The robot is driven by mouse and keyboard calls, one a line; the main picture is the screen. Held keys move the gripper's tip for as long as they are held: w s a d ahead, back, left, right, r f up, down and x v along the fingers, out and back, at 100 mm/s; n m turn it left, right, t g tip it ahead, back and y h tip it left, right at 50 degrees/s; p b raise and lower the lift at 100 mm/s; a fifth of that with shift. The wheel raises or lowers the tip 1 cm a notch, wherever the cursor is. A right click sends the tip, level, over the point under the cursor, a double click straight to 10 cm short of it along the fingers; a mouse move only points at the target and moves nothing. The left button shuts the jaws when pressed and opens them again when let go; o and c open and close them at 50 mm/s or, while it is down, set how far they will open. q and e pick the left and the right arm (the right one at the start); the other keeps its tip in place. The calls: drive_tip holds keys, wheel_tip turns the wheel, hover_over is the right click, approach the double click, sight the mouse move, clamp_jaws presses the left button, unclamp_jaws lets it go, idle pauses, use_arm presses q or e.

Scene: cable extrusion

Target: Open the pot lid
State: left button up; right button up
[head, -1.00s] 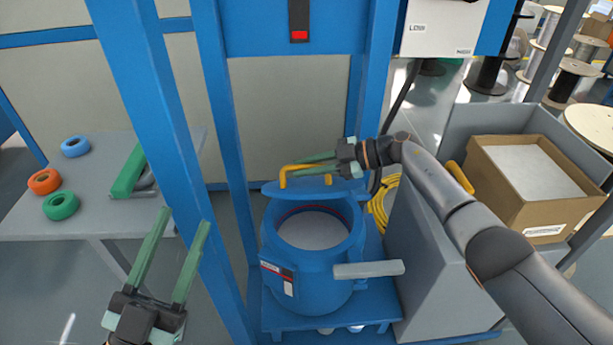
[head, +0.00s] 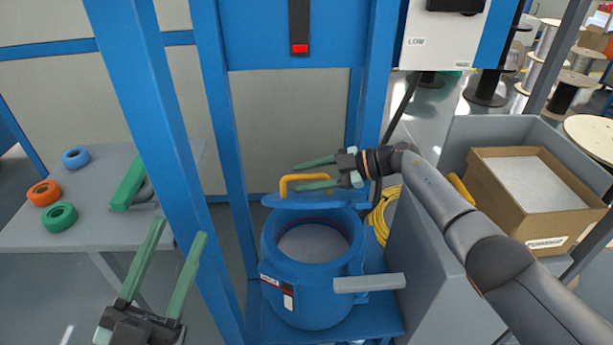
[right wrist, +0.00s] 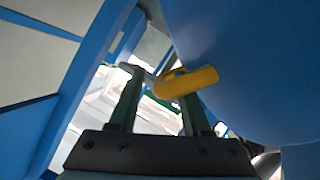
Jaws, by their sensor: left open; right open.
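The blue pot (head: 310,262) stands inside the blue frame, its round mouth uncovered and pale contents (head: 313,243) showing. The blue lid (head: 328,200) is swung up behind the mouth, with a yellow handle (head: 286,186) on it. My right gripper (head: 297,175) is open beside the handle, its green fingers pointing left. In the right wrist view the yellow handle (right wrist: 187,82) shows near the right fingertip, and the lid (right wrist: 240,60) fills the upper right. My left gripper (head: 165,252) is open and empty at the lower left, away from the pot.
A grey table (head: 60,228) at left holds blue, orange and green rings (head: 60,216). A blue post (head: 160,150) stands between the table and the pot. At right, a grey bin (head: 470,135) holds a cardboard box (head: 535,205). A grey bar (head: 370,283) juts out at the pot's front.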

drive_tip(key=shift+d+r, duration=0.1)
drive_tip(key=shift+d, duration=0.15)
drive_tip(key=p+v, duration=0.2)
drive_tip(key=v, duration=0.2)
drive_tip(key=shift+s+d+r, duration=0.1)
drive_tip(key=shift+d, duration=0.1)
drive_tip(key=p+v, duration=0.1)
drive_tip(key=v, duration=0.6)
drive_tip(key=shift+s+d, duration=0.1)
drive_tip(key=shift+d, duration=0.1)
use_arm(q)
drive_tip(key=w+f+n+g+y, duration=0.1)
drive_tip(key=f+n+g+y, duration=0.1)
drive_tip(key=f, duration=0.6)
drive_tip(key=w+a+f+n+g+y, duration=0.1)
drive_tip(key=w+f+n+g+y, duration=0.1)
drive_tip(key=f, duration=0.6)
drive_tip(key=shift+w+a+f+n+g+y, duration=0.2)
drive_tip(key=shift+f+n+g+y, duration=0.25)
drive_tip(key=shift+g+y, duration=0.55)
drive_tip(key=shift+r, duration=0.15)
